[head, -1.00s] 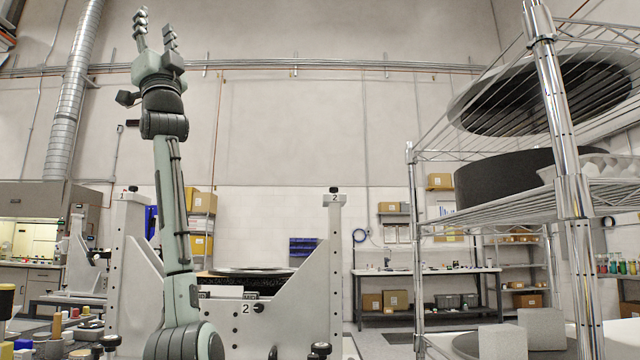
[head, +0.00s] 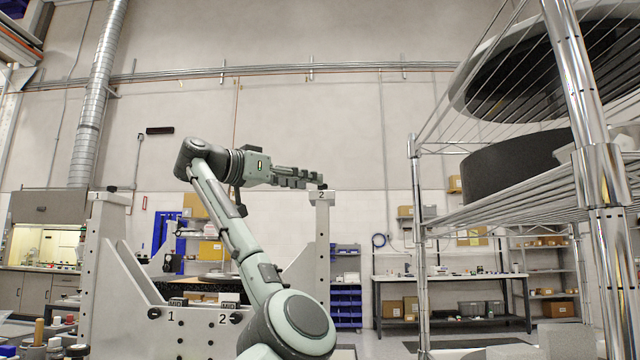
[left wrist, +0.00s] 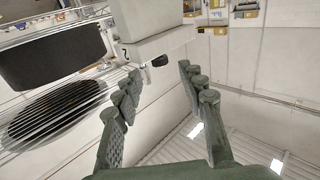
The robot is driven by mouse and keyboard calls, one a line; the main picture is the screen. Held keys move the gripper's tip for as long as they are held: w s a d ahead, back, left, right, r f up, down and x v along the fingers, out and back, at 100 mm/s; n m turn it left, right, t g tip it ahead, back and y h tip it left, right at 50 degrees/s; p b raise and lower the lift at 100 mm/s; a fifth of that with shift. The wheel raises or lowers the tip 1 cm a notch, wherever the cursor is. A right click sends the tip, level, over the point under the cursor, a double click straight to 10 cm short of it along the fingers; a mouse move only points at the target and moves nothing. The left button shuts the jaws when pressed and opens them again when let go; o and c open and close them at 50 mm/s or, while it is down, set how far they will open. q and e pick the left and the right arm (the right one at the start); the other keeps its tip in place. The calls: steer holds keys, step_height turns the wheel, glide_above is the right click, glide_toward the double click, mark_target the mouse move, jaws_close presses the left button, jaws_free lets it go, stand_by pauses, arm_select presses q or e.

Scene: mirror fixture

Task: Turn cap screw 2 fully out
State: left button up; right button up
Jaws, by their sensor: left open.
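Cap screw 2 (head: 323,187) is a small black knob on top of the grey post marked 2 (head: 320,205) of the mirror fixture (head: 130,300). In the left wrist view the same cap screw (left wrist: 159,60) sticks out of the pale post end, beyond the gap between the fingers and apart from them. My left gripper (head: 314,182) is open and level, its fingertips close to the screw; its spread fingers fill the left wrist view (left wrist: 160,85). Nothing is between them. My right gripper is not shown.
A wire shelf rack (head: 500,200) with a dark drum (head: 520,165) stands close on the right. Black knobs marked 1 (head: 154,313) and 2 (head: 236,319) sit on the fixture's front plate. A workbench (head: 450,285) stands behind.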

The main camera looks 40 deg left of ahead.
mark_target(323, 187)
arm_select(q)
steer(key=p+x, duration=0.1)
steer(key=x, duration=0.3)
steer(key=shift+w, duration=0.15)
steer(key=shift+w+d, duration=0.2)
steer(key=shift+w, duration=0.4)
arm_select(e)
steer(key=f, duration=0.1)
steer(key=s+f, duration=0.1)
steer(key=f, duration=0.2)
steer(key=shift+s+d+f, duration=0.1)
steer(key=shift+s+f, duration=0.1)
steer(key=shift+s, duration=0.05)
arm_select(q)
steer(key=shift+c, duration=0.3)
jaws_close()
